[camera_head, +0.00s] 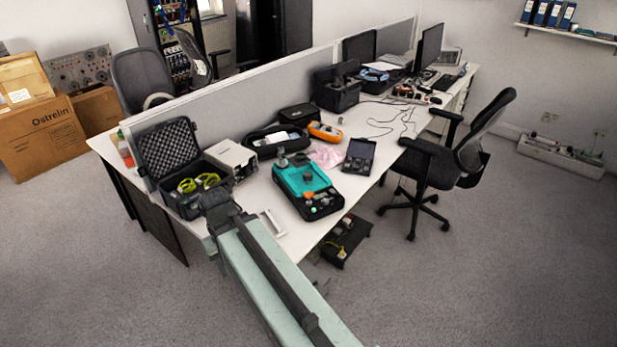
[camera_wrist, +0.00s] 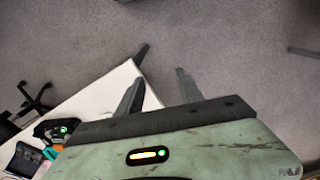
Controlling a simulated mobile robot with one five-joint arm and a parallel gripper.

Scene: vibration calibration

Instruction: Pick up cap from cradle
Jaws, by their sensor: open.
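My gripper (camera_head: 214,202) is at the table's near left corner in the head view, close to the open black case. In the wrist view its two fingers (camera_wrist: 158,78) are spread apart with nothing between them, over the white table's edge and the grey carpet. A turquoise and black instrument (camera_head: 302,185) stands on the table to the right of my gripper, with a dark round knob-like part on top. A small white frame (camera_head: 272,222) lies between them. I cannot pick out the cap or the cradle for certain at this size.
An open black case (camera_head: 180,165) with green cables, a light grey box (camera_head: 232,158), an orange meter (camera_head: 325,131) and a small open black case (camera_head: 359,156) stand on the table (camera_head: 385,150). An office chair (camera_head: 450,160) is at the right. Open carpet lies in front.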

